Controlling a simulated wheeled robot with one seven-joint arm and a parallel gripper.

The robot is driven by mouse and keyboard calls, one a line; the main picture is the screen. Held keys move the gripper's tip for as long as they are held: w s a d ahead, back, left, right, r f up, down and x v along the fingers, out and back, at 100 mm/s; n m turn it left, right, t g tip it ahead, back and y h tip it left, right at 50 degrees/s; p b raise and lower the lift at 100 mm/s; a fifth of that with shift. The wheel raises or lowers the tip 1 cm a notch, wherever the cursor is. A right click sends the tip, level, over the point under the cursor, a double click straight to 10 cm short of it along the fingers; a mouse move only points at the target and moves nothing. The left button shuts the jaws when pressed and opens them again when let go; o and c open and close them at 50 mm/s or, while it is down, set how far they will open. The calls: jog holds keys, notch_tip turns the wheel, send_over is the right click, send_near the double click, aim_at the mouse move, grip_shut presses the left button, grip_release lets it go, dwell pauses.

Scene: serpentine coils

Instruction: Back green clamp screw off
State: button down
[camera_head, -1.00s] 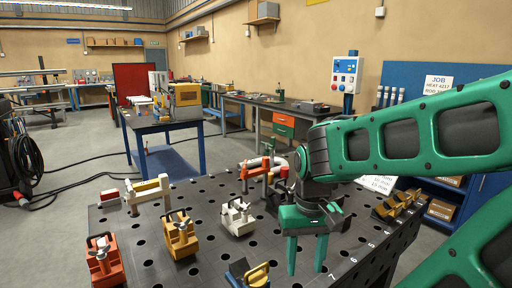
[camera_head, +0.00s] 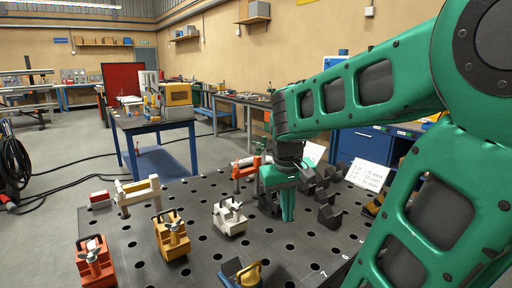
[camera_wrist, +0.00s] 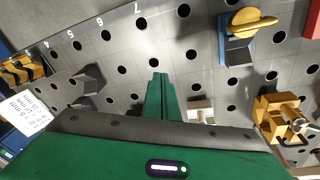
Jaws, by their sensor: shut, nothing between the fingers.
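My green gripper (camera_head: 288,207) is over the perforated welding table (camera_head: 215,262), fingers pointing down. The wrist view shows its two fingers (camera_wrist: 160,88) pressed together with nothing between them. I cannot make out a green clamp or its screw for certain; my gripper and arm cover part of the table. A red-orange clamp (camera_head: 238,172) stands just behind and left of my gripper. A white clamp (camera_head: 229,215) stands to the left and nearer, apart from the fingers. In the wrist view, the white clamp (camera_wrist: 202,110) is partly hidden by my gripper.
A yellow clamp (camera_head: 173,238), an orange clamp (camera_head: 96,263) and a cream clamp (camera_head: 138,190) stand at the left. A blue block with a yellow handle (camera_head: 246,273) is at the front. Dark V-shaped blocks (camera_head: 330,215) and a white sign (camera_head: 368,174) are at the right.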

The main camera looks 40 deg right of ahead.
jog(key=w+d+r+n+t+h, duration=0.1)
jog(key=w+d+r, duration=0.25)
jog(key=w, duration=0.65)
jog(key=w+d+r+n+t+h, duration=0.1)
jog(key=w+d+r, duration=0.3)
jog(key=w, duration=0.5)
jog(key=n+t+h, duration=0.2)
send_near(258, 145)
jog(key=shift+w+d+f, duration=0.15)
jog(key=shift+d+f, duration=0.2)
jog(key=shift+f, duration=0.6)
jog(key=shift+w+d+f, duration=0.15)
jog(key=shift+d+f, duration=0.2)
jog(key=shift+f, duration=0.6)
jog(key=shift+w+d+f, duration=0.15)
jog(key=shift+d+f, duration=0.15)
jog(key=shift+f, duration=0.7)
jog(key=shift+a, duration=0.1)
